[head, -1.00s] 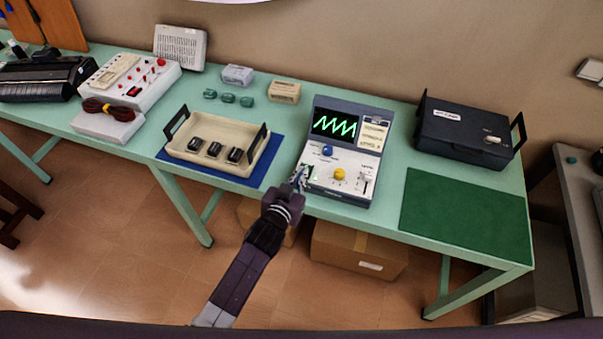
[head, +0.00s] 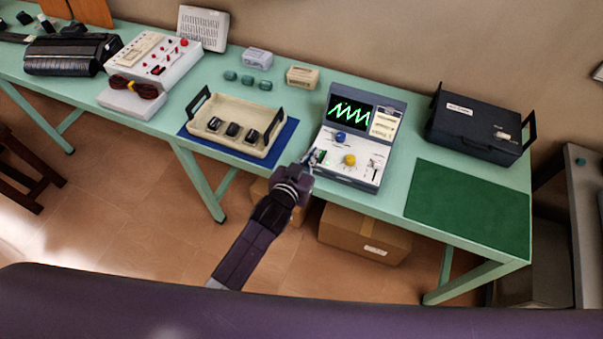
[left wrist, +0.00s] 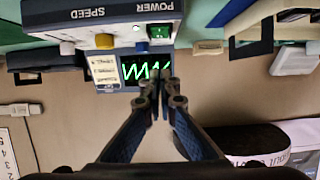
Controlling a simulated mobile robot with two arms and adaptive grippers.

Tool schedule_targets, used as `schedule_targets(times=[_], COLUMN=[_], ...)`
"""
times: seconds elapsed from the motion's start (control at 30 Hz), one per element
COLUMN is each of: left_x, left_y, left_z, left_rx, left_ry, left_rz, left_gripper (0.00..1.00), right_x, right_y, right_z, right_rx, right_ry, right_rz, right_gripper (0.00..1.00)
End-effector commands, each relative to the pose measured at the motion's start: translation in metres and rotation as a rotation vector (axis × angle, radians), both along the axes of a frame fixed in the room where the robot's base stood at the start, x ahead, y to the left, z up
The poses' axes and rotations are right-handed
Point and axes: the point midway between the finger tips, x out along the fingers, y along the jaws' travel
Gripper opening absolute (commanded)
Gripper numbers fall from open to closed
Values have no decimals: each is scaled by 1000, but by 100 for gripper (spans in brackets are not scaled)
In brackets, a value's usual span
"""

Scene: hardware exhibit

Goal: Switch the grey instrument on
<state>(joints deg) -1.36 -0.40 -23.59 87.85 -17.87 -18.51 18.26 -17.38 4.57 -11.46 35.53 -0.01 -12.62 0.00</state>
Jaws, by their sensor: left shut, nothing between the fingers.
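The grey instrument (head: 366,112) stands on the green table. Its screen (head: 350,113) is lit with a green zigzag trace. Its sloped front has a blue knob (head: 341,136), a yellow knob (head: 349,160) and a slider at right. The left wrist view shows a green switch (left wrist: 158,33) by the word POWER, with a small bright spot beside it. My left gripper (head: 311,158) is shut and empty at the front left corner of the instrument, close to the switch. In the left wrist view its fingertips (left wrist: 160,84) are together, apart from the switch. My right gripper is not in view.
A cream tray (head: 212,108) with black handles and several dark parts lies on a blue mat to the left. A black case (head: 478,124) stands at right behind a bare green mat (head: 468,207). A cardboard box (head: 365,233) sits under the table.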

Motion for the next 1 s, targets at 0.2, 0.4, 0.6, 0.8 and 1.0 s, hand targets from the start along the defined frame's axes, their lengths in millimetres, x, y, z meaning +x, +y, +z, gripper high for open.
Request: schedule_targets(times=[0.2,0.4,0.6,0.8,1.0], left_x=[-38,-64,-76,-77,-77], left_y=[12,21,25,25,25], left_z=[0,4,8,8,8], left_rx=[0,1,1,1,1], left_ry=[0,0,-1,-1,-1], left_rz=[-1,0,0,0,0], left_gripper=[0,0,0,0,0], right_x=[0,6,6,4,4], right_y=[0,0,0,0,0], right_z=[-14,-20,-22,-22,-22], right_rx=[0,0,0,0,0], right_ry=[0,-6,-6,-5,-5], right_rz=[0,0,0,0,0], right_gripper=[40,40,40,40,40])
